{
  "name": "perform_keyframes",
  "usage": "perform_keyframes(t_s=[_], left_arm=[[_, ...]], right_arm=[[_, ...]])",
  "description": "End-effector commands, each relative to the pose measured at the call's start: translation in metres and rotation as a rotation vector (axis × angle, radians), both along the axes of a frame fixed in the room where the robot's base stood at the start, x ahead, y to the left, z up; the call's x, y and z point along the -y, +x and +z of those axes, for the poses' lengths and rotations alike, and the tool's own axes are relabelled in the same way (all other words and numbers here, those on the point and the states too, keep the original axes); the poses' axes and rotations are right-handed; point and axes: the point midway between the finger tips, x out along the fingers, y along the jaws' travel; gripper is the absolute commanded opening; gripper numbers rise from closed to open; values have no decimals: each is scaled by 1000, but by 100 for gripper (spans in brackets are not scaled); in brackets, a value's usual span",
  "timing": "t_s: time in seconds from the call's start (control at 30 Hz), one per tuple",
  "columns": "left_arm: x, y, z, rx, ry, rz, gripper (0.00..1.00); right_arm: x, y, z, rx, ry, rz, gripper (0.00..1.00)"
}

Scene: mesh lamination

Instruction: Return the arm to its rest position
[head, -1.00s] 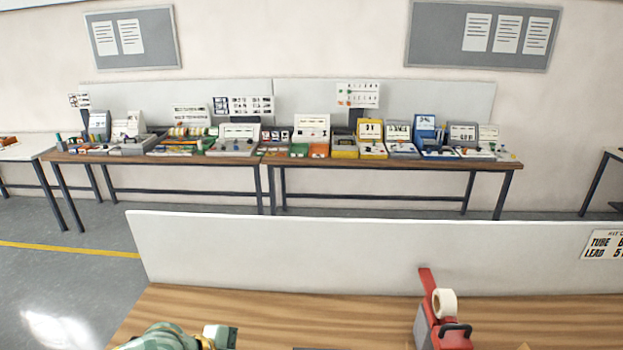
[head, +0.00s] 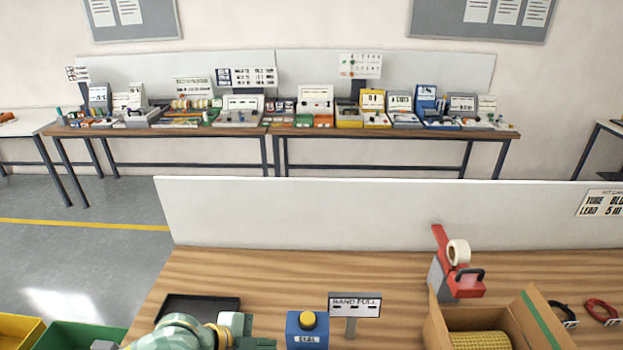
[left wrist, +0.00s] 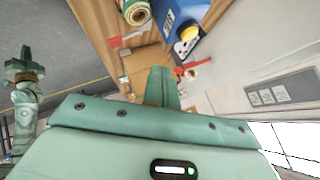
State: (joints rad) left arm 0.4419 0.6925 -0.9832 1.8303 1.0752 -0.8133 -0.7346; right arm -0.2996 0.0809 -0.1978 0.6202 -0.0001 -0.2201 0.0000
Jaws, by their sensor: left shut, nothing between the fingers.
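My left arm enters at the bottom left of the head view, with its green left gripper (head: 252,338) low over the near left part of the wooden table. In the left wrist view the same gripper (left wrist: 161,82) has its fingers together with nothing between them. Another green arm of mine (left wrist: 24,85) stands at the left edge of the wrist view; its fingers are too small to read. The right arm does not show in the head view.
A black tray (head: 197,306), a blue box with a yellow button (head: 307,331), a sign (head: 355,306), a red tape dispenser (head: 458,275) and an open cardboard box (head: 545,325) are on the table. A white panel (head: 370,212) closes its back. Green (head: 85,336) and yellow bins stand left.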

Motion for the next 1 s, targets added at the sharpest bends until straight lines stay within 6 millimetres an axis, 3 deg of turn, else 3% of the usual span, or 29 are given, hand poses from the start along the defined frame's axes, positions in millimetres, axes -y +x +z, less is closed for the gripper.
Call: perform_keyframes(t_s=[0.2, 0.37, 0.47, 0.6, 0.7, 0.9, 1.0], left_arm=[[27, -28, 9, 19, -20, 73, 0], [16, -43, 22, 36, -14, 269, 0], [-18, -53, 29, 35, 20, 485, 0], [-94, -80, 32, 20, 119, 828, 0], [-139, -104, 34, 10, 195, 1012, 0], [-210, -156, 39, -7, 345, 1296, 0], [-199, -146, -18, -57, 328, 1259, 0]], right_arm=[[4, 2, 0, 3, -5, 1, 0], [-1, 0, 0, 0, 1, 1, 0], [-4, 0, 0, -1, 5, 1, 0], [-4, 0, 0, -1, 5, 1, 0], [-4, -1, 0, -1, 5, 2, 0], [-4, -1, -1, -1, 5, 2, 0], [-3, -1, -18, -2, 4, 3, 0]])
